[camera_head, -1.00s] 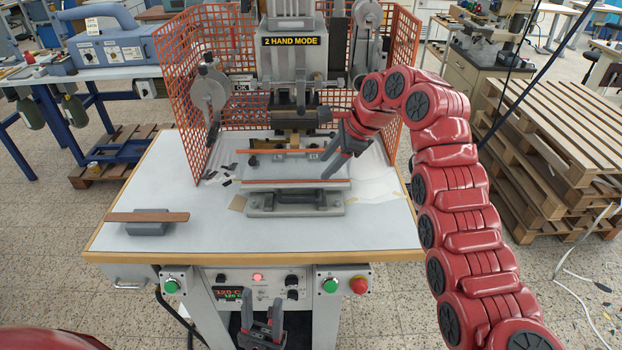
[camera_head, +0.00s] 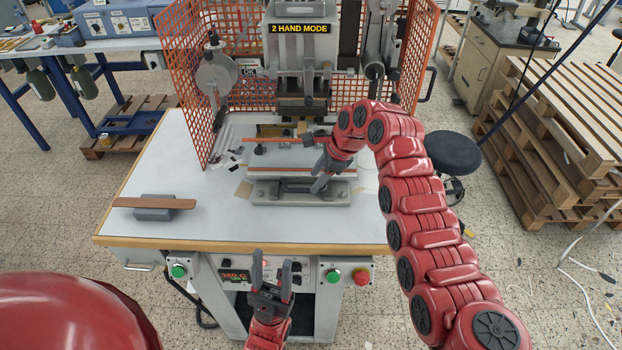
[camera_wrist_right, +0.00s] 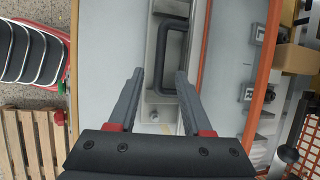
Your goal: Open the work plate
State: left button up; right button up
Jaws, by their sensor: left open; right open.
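The work plate (camera_head: 275,181) is a flat grey metal piece on the base at the front of the foil stamping press (camera_head: 300,60). In the right wrist view a black loop handle (camera_wrist_right: 187,45) shows on the pale metal. My right gripper (camera_head: 318,180) is open and empty, over the right part of the plate. In the wrist view its fingertips (camera_wrist_right: 160,76) overlap the near end of the handle; I cannot tell whether they touch it. My left gripper (camera_head: 272,268) is open and empty in front of the table's front edge.
Orange mesh guards (camera_head: 190,75) flank the press. A brown strip lies on a grey block (camera_head: 154,214) at the table's left. Green buttons (camera_head: 179,271) and a red button (camera_head: 361,277) sit on the front panel.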

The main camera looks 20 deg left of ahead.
aim_at(308, 189)
jog(key=shift+p+x, duration=0.6)
jog(key=shift+x, duration=1.6)
jog(key=shift+d, duration=0.1)
grip_shut()
